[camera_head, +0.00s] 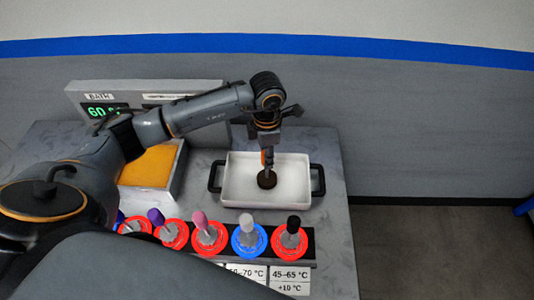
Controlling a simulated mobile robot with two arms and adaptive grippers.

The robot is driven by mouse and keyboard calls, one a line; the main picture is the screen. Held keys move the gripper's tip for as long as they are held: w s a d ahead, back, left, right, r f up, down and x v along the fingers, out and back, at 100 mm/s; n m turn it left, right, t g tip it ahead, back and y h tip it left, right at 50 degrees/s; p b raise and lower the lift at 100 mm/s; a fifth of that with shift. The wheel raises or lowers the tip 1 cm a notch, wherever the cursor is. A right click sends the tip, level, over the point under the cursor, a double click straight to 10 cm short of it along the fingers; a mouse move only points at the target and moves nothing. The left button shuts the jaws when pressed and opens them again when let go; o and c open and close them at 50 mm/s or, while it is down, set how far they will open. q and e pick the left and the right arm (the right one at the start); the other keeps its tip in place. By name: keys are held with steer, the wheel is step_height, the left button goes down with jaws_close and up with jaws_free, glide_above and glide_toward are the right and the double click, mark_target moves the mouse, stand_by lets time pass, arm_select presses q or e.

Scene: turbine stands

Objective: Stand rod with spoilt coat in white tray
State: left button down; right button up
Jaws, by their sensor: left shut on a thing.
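The white tray (237,197) with black side handles stands on the grey table, right of the middle. My left gripper (267,152) points down over the tray and is shut on a rod. The gripper hides most of this rod. Its dark brown round lower end (267,180) shows over the tray floor; I cannot tell whether it touches the floor. The rod looks about upright. I cannot make out its coat. My right gripper is not in view.
Several rods with purple, pink, white and black tops stand in red and blue rings on a dark rack (308,247) before the tray. Temperature cards (289,280) lie in front. A bath with orange contents (152,167) is at left, its display panel (103,110) behind.

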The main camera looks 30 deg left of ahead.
arm_select(q)
steer(key=shift+f+b, duration=0.35)
steer(key=c, duration=0.9)
jaws_free()
steer(key=shift+c, duration=0.2)
steer(key=shift+o, duration=0.8)
steer(key=shift+r+p, duration=1.9)
steer(key=shift+r, duration=1.65)
steer(key=shift+s+f, duration=0.1)
